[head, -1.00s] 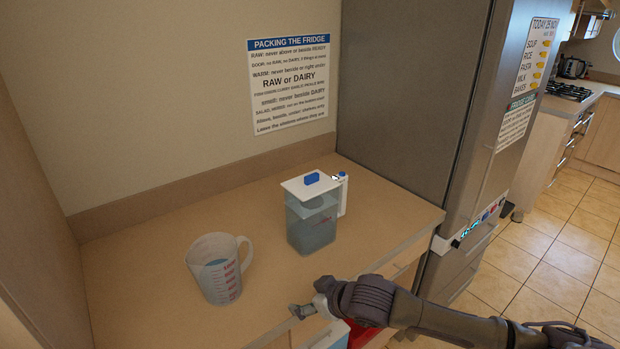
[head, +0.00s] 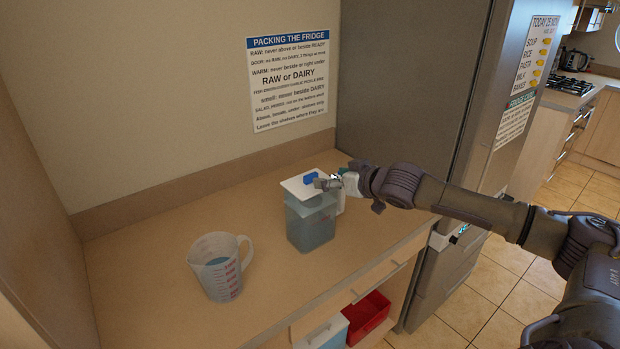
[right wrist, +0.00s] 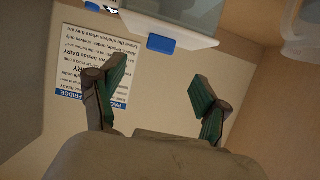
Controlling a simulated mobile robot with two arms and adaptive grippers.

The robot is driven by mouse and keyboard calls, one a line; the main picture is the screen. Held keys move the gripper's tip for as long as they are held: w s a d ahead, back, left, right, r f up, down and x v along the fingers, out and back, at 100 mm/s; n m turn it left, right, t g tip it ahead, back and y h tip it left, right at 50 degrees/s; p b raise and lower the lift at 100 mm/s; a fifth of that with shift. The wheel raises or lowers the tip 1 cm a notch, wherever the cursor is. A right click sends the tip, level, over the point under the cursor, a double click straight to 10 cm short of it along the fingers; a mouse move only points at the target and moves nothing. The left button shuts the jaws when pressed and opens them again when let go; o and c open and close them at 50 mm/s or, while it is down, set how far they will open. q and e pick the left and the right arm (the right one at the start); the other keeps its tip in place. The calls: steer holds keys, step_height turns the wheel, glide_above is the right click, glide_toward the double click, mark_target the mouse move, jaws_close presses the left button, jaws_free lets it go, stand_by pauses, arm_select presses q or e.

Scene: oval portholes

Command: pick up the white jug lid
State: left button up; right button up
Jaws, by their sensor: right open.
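The white jug lid (head: 296,189) sits on a clear jug (head: 311,222) and has a blue knob (head: 310,178) on top. My right gripper (head: 322,184) is at the lid's right side, close to the knob. In the right wrist view, the open, empty green-padded fingers of my right gripper (right wrist: 158,92) are apart. The knob (right wrist: 160,44) shows beyond the fingertips, not between them. The gripper hides the lid's right edge and part of the jug handle in the head view. My left gripper is not in view.
A measuring jug (head: 217,268) with a handle stands on the counter (head: 150,275) at front left. The fridge (head: 410,90) rises at the right, and a wall is behind. A red bin (head: 368,312) is below the counter. The counter between the two jugs is clear.

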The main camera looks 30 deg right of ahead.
mark_target(311, 174)
steer(key=p+x, duration=0.1)
steer(key=x, duration=0.3)
steer(key=shift+w+a, duration=0.1)
steer(key=shift+w, duration=0.1)
steer(key=p+x, duration=0.3)
steer(key=x, duration=0.1)
steer(key=shift+w, duration=0.25)
steer(key=shift+w+f, duration=0.3)
steer(key=shift+w, duration=0.1)
steer(key=shift+s, duration=0.15)
steer(key=shift+c, duration=1)
steer(key=c, duration=1.1)
